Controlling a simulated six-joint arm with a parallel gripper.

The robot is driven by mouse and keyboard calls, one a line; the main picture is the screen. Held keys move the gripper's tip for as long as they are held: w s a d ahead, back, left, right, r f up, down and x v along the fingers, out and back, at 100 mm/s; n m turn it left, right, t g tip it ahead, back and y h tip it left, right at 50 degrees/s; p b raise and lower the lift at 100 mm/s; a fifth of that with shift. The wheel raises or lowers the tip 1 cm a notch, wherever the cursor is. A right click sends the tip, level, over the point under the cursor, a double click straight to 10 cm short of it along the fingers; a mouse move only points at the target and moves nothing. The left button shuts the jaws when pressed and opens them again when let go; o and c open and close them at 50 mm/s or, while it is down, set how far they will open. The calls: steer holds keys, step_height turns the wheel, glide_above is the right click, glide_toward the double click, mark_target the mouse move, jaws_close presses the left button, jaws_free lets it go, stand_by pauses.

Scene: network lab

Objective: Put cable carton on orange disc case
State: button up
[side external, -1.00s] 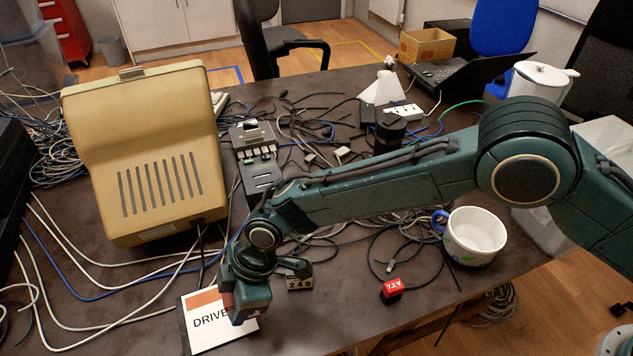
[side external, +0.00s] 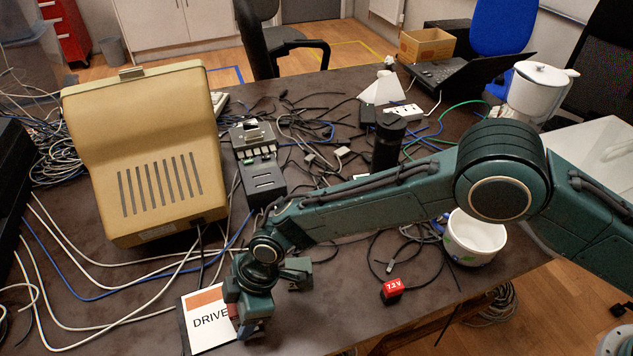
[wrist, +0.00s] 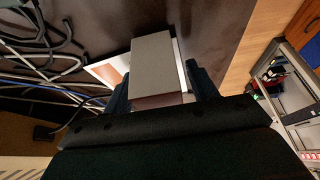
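The disc case (side external: 204,318) lies flat at the near edge of the desk, white with an orange band and the letters DRIVE. My gripper (side external: 250,322) is low over its right side and covers the end of the lettering. In the wrist view the cable carton (wrist: 153,68), a grey-brown box, sits between the fingers of my gripper (wrist: 160,85), which look closed on its sides. The case's white and orange cover (wrist: 108,69) shows beyond the carton. In the side view the carton is mostly hidden by the fingers. I cannot tell whether it touches the case.
A large beige housing (side external: 140,150) stands behind the case. White and blue cables run across the desk at left. The desk's edge is close by.

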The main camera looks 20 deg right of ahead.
steer(key=shift+r, duration=0.1)
steer(key=v, duration=1.2)
steer(key=shift+d+r, duration=0.1)
stand_by(0.7)
steer(key=d+r+m+t+h, duration=0.15)
steer(key=d+r+m, duration=0.25)
steer(key=d+r, duration=0.75)
steer(key=d+r+m+t, duration=0.2)
steer(key=d+r+m, duration=0.2)
steer(key=d+r, duration=0.75)
steer(key=s+d+r+m+t+h, duration=0.15)
steer(key=s+d, duration=0.25)
steer(key=d, duration=0.4)
steer(key=s+d+m, duration=0.3)
steer(key=s+d, duration=0.1)
steer(key=d, duration=0.3)
steer(key=s+d+f+m+h, duration=0.1)
steer(key=s+d+m, duration=0.4)
steer(key=s+d, duration=0.4)
steer(key=s, duration=0.3)
steer(key=shift+f+t, duration=0.3)
